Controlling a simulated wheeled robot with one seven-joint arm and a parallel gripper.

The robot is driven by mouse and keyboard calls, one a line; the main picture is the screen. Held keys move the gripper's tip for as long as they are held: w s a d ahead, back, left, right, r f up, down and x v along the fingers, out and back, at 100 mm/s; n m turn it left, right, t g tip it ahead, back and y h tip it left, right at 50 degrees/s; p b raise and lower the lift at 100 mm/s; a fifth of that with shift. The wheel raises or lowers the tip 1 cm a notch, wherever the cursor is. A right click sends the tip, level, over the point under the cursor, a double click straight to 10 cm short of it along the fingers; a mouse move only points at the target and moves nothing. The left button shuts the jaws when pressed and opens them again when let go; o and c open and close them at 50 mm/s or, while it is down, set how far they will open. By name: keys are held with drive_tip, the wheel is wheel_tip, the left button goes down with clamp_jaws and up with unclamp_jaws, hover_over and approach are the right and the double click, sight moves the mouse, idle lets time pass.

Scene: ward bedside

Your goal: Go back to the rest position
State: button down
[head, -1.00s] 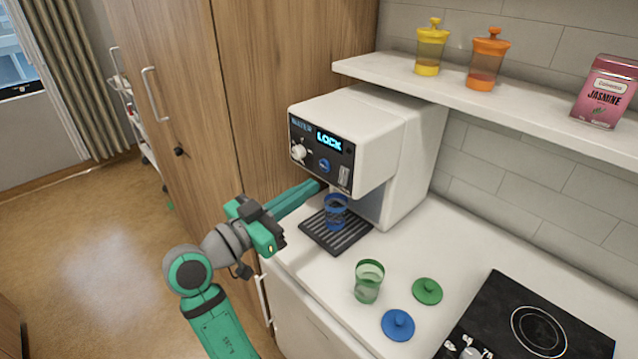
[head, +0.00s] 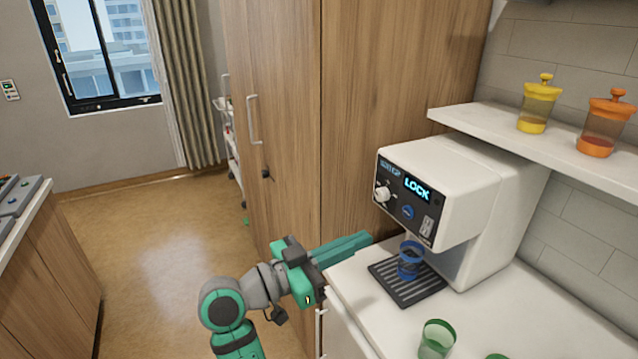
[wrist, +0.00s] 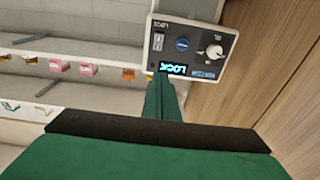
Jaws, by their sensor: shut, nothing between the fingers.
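My gripper (head: 366,239) is shut and empty, its green fingers together. In the head view it is level with the counter's left edge, left of the water dispenser and beside the wooden cabinet. Its fingers also show in the wrist view (wrist: 163,84), pointing toward the dispenser's front panel (wrist: 190,49). The white water dispenser (head: 470,170) shows "LOCK" on its display. A blue cup (head: 410,262) stands on the dark drip tray (head: 385,272) under the spout, apart from my gripper.
A green cup (head: 437,338) stands at the counter's front. A shelf (head: 480,121) holds a yellow-lidded jar (head: 538,107) and an orange-lidded jar (head: 603,125). A tall wooden cabinet (head: 375,70) stands behind my arm. The floor (head: 165,240) at left is clear; a cart (head: 232,150) stands beyond.

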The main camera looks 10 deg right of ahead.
wheel_tip(320, 180, down, 17)
drive_tip(key=w+a+n+t+y, duration=0.2)
drive_tip(key=n+t+y, duration=0.35)
drive_tip(key=n, duration=0.35)
drive_tip(key=s+a+f+n+t+y, duration=0.1)
drive_tip(key=s+a+f+n+y, duration=0.25)
drive_tip(key=f, duration=0.45)
drive_tip(key=s+a+f+n+t+y, duration=0.1)
drive_tip(key=s+a+f+n+y, duration=0.15)
drive_tip(key=s+f, duration=0.4)
drive_tip(key=s+a+f+y, duration=0.3)
drive_tip(key=s+f, duration=0.1)
drive_tip(key=s, duration=0.3)
drive_tip(key=s+a+f+y, duration=0.2)
drive_tip(key=s+a+f, duration=0.15)
drive_tip(key=s, duration=0.25)
drive_tip(key=s+r, duration=0.2)
drive_tip(key=s, duration=0.5)
drive_tip(key=s+d+r+m+t+y, duration=0.1)
drive_tip(key=s+r, duration=0.1)
drive_tip(key=s, duration=0.6)
drive_tip(key=shift+s+d+r, duration=0.15)
drive_tip(key=shift+s+r, duration=0.1)
drive_tip(key=shift+r, duration=0.15)
